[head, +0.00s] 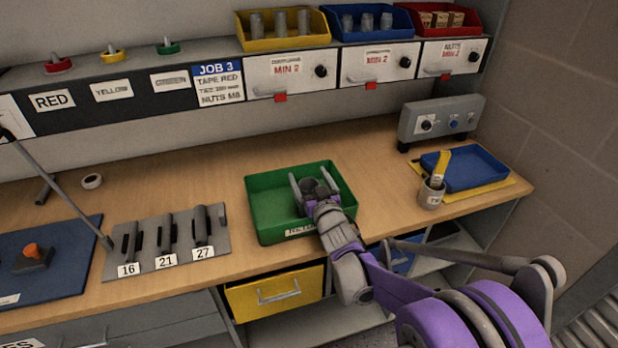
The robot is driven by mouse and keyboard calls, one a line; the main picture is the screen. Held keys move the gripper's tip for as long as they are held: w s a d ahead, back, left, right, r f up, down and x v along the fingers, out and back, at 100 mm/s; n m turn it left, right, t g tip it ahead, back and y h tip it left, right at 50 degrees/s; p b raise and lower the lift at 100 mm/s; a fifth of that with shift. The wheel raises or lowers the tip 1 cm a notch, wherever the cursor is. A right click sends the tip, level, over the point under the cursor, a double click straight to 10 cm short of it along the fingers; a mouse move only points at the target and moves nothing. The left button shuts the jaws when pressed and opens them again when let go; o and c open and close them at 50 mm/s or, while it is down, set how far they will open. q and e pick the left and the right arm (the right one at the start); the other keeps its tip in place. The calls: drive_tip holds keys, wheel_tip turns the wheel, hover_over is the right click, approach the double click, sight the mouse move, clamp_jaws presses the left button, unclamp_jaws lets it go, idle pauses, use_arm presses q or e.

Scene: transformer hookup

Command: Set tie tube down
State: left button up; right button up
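My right gripper (311,184) is over the green tray (265,223) on the workbench. Its two fingers point away from me and stand spread apart. A short dark grey tube (309,186) shows between the fingers, inside the tray area. The fingers look wider apart than the tube, and I cannot see whether the tube rests fully on the tray floor. The wrist hides the tray's near right part. My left gripper is not in view.
A grey rack (137,262) labelled 16, 21, 27 stands left of the tray. A slanted grey rod (60,190) reaches down near it. Bins (283,42) line the upper shelf. Bench behind the green tray is clear.

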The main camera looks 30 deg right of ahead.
drive_tip(key=shift+r, duration=0.25)
drive_tip(key=v, duration=1.2)
drive_tip(key=shift+p, duration=0.4)
